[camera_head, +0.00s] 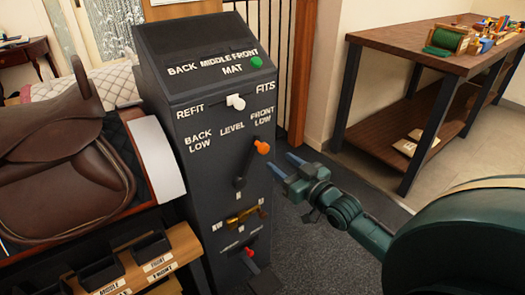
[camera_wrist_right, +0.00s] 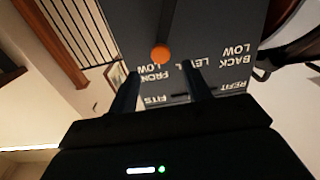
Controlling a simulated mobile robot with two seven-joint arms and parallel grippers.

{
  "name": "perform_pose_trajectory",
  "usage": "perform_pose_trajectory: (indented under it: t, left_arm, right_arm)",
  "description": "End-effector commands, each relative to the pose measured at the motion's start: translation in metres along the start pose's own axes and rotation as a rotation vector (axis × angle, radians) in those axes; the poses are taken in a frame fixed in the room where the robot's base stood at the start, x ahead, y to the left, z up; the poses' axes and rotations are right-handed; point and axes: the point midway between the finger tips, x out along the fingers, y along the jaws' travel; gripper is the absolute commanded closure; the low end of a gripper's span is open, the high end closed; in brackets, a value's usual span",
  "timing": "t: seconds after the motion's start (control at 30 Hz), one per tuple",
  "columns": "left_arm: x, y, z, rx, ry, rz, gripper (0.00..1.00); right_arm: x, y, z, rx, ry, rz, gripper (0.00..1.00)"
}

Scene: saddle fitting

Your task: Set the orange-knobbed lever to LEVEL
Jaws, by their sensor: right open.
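The orange-knobbed lever (camera_head: 248,165) is on the front of a dark grey console (camera_head: 170,125). It tilts up to the right, with its orange knob (camera_head: 262,147) under the FRONT LOW label (camera_head: 262,112). The LEVEL label (camera_head: 232,128) is to the left of the knob. My right gripper (camera_head: 281,165) is open and empty, just right of and slightly below the knob, apparently apart from it. In the right wrist view the knob (camera_wrist_right: 160,54) shows just beyond and between the two open fingertips (camera_wrist_right: 160,69). My left gripper is not in view.
On the console, a white knob (camera_head: 236,102) and green button (camera_head: 256,62) are above; a brass lever (camera_head: 243,216) and red-knobbed lever (camera_head: 249,256) are below. A saddle (camera_head: 60,165) stands left. A wooden workbench (camera_head: 420,45) is at right, with carpet between.

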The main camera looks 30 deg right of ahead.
Motion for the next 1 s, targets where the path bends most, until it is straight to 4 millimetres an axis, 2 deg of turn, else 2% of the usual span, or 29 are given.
perform_pose_trajectory:
  t: [0.03, 0.3, 0.5, 0.9, 1.0]
  left_arm:
    - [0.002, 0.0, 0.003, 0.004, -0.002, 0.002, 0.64]
    - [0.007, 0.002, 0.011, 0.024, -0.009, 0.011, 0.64]
    - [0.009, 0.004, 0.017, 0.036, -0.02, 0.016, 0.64]
    - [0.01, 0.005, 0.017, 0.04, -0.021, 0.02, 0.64]
    - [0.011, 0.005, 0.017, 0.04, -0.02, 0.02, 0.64]
  right_arm:
    - [0.011, 0.0, -0.001, 0.0, 0.006, 0.001, 0.51]
    - [0.06, 0.0, 0.001, 0.0, 0.002, 0.0, 0.51]
    - [0.083, 0.0, 0.001, 0.001, 0.001, 0.0, 0.51]
    - [0.09, -0.001, 0.001, 0.0, -0.002, 0.0, 0.51]
    - [0.09, -0.001, 0.001, 0.0, -0.002, 0.0, 0.58]
